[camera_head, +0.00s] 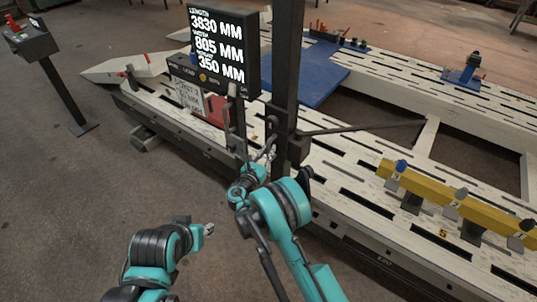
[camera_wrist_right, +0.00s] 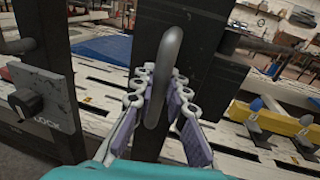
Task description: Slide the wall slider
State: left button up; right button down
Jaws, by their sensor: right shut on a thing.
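A dark upright post (camera_head: 287,80) stands at the near edge of the bench, and I take it to be part of the wall slider. It also fills the middle of the right wrist view (camera_wrist_right: 190,110). A grey bent bar handle (camera_wrist_right: 170,45) stands out from it. My right gripper (camera_wrist_right: 160,85) has its jointed, purple-padded fingers on both sides of the handle, shut on it. In the head view my right gripper (camera_head: 264,155) is at the post, partly hidden by its own arm. My left gripper (camera_head: 209,229) is low, apart from the bench; its finger opening is unclear.
A measurement display (camera_head: 223,50) stands left of the post. A grey plate with a black knob marked LOCK (camera_wrist_right: 42,95) is left of my right gripper. A yellow beam (camera_head: 440,198) lies on the bench to the right. Open floor (camera_head: 50,200) lies left.

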jog(key=c, duration=1.5)
grip_release()
jog(key=shift+f, duration=0.1)
jog(key=v, duration=1.2)
